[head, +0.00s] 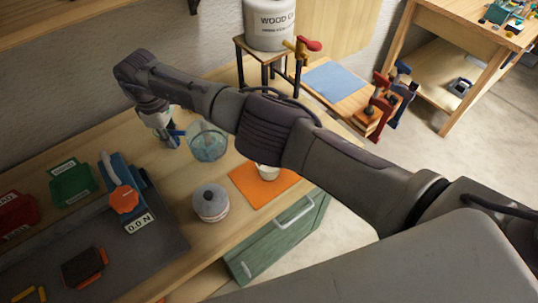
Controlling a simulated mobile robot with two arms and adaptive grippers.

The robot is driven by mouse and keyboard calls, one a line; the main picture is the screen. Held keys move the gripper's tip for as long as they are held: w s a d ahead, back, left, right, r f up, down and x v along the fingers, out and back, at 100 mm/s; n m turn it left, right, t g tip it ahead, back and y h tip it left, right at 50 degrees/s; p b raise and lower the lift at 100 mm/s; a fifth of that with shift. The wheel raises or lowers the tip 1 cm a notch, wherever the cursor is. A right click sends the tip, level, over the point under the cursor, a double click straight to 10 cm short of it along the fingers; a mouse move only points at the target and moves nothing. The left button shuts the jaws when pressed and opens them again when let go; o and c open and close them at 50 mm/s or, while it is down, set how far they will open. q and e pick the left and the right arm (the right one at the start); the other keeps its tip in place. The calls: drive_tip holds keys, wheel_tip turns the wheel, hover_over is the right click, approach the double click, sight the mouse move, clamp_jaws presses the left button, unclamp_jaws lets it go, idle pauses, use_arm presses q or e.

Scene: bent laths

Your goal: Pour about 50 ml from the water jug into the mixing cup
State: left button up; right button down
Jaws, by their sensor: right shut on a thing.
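The water jug (208,147) is a clear vessel with bluish water inside and a blue handle on its left side. My right gripper (172,137) is shut on the jug at its handle; its fingertips are partly hard to make out. I cannot tell whether the jug is lifted or just on the bench. The mixing cup (268,173), small and pale, stands on an orange mat (257,194) right of and below the jug in the picture. My right arm hides the cup's upper part. My left gripper is not in view.
A round grey-lidded jar (211,203) stands left of the mat. A blue device with an orange knob (124,199) sits further left, by green (72,184) and red (16,212) boxes and a dark tray. A drum (270,25) with a red-handled tap stands on a stool behind.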

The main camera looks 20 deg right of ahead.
sight(195, 155)
use_arm(q)
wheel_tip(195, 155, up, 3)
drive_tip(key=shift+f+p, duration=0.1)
drive_tip(key=shift+p, duration=0.9)
use_arm(e)
drive_tip(key=s+a+f+n, duration=0.1)
drive_tip(key=s+f+n, duration=0.2)
drive_tip(key=s+f, duration=0.2)
drive_tip(key=shift+s+a+f, duration=0.15)
drive_tip(key=shift+a, duration=0.15)
drive_tip(key=d+r+y+p, duration=0.1)
drive_tip(key=d+y+p, duration=0.1)
drive_tip(key=d+r+y+p, duration=0.1)
drive_tip(key=p, duration=0.1)
drive_tip(key=d+r+y+p, duration=0.1)
drive_tip(key=d+y+p, duration=0.1)
drive_tip(key=shift+s+d+r+t+y+p, duration=0.1)
drive_tip(key=shift+s+d+t+y+p, duration=0.2)
drive_tip(key=shift+p, duration=0.1)
drive_tip(key=shift+s+d+r+y, duration=0.1)
drive_tip(key=shift+d+r+y, duration=0.8)
drive_tip(key=shift+d+r, duration=0.3)
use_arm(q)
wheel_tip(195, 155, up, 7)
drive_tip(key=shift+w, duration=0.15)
use_arm(e)
drive_tip(key=shift+d+r, duration=0.1)
